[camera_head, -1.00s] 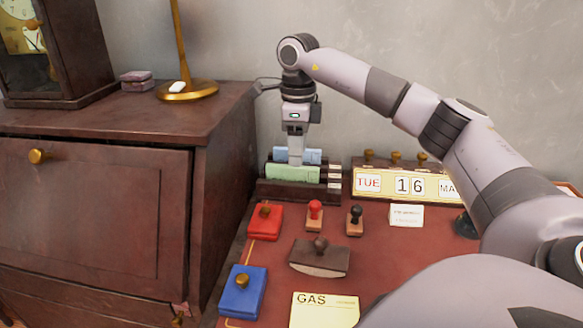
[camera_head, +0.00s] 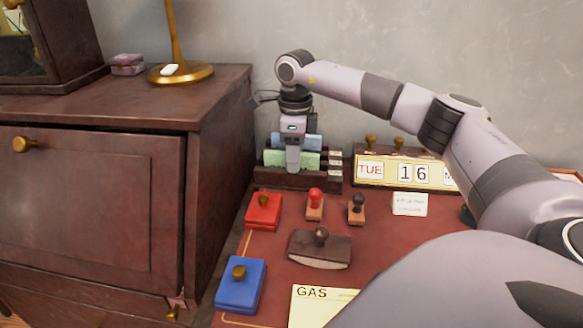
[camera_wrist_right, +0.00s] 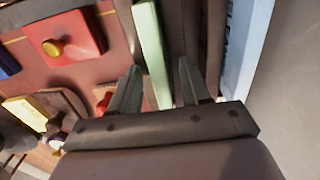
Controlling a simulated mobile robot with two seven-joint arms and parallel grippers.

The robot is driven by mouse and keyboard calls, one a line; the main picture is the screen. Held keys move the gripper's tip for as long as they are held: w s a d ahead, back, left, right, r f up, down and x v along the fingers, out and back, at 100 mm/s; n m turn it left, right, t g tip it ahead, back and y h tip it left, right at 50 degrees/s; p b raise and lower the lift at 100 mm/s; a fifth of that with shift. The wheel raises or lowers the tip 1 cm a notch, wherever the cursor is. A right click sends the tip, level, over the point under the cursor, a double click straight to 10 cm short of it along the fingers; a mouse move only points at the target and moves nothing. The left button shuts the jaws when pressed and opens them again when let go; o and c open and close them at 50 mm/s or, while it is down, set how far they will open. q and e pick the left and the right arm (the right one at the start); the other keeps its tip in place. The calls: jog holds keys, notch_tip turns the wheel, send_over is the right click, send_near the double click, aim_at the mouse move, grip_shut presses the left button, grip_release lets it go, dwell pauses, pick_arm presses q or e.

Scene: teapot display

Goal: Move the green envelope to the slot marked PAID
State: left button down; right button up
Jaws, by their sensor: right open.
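The green envelope (camera_head: 308,161) stands in the letter rack (camera_head: 265,180), with the light blue envelope (camera_head: 312,142) behind it. Small labels (camera_head: 335,165) sit at the rack's right end, too small to read. My right gripper (camera_head: 293,168) points down at the rack, and a finger covers part of the green envelope's front. In the right wrist view my right gripper (camera_wrist_right: 158,80) is open, and the green envelope (camera_wrist_right: 150,45) runs between its fingers, nearer the left one. The blue envelope (camera_wrist_right: 246,45) lies outside the right finger. My left gripper is not in view.
A red box (camera_head: 263,212), two stamps (camera_head: 315,205), a blotter (camera_head: 320,250), a blue box (camera_head: 240,287) and a GAS card (camera_head: 322,308) lie on the desk. A calendar (camera_head: 405,172) stands right of the rack, a wooden cabinet (camera_head: 90,200) left.

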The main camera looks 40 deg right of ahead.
grip_shut()
jog(key=shift+r, duration=0.2)
jog(key=w+d+r+p, duration=0.15)
jog(key=r+p, duration=0.25)
jog(key=r, duration=0.6)
jog(key=w+d+r+p, duration=0.15)
jog(key=r+p, duration=0.25)
jog(key=r, duration=0.6)
jog(key=shift+s+d+f+b, duration=0.1)
jog(key=shift+f+b, duration=0.45)
jog(key=shift+f, duration=4.5)
jog(key=shift+s+d+f+b, duration=0.1)
jog(key=shift+f+b, duration=0.45)
jog(key=shift+f, duration=4.45)
